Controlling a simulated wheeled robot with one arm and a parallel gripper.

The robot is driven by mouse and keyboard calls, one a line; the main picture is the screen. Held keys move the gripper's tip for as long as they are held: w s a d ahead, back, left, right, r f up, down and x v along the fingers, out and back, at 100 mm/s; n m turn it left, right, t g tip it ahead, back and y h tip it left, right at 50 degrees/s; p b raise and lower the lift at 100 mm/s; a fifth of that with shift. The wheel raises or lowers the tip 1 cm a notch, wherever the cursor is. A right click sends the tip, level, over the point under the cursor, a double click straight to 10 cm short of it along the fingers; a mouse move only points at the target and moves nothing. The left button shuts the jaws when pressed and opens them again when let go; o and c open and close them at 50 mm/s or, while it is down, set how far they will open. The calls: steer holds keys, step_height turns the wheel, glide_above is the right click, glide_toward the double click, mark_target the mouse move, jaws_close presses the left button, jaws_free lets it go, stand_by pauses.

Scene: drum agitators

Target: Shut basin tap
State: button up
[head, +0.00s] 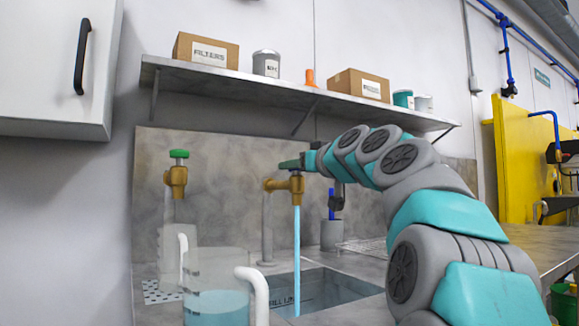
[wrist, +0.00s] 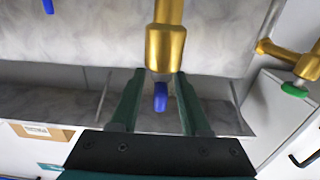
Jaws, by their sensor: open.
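A brass tap (head: 285,184) stands over the sunken basin (head: 335,287), and a blue stream of water (head: 297,240) runs from it. In the wrist view the brass tap (wrist: 165,45) shows with a small blue handle (wrist: 161,97). My gripper (head: 290,163) is at the top of this tap. In the wrist view my gripper (wrist: 158,90) is open, with one dark green finger on each side of the blue handle. I cannot tell whether either finger touches it. In the head view my gripper hides the handle.
A second brass tap (head: 177,178) with a green handle is at left. A clear jug (head: 217,305) with blue liquid stands in front of it. A shelf (head: 230,80) with boxes and tins hangs above. A grey cup (head: 331,236) stands behind the basin.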

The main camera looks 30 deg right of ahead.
steer(key=shift+w, duration=1.3)
jaws_close()
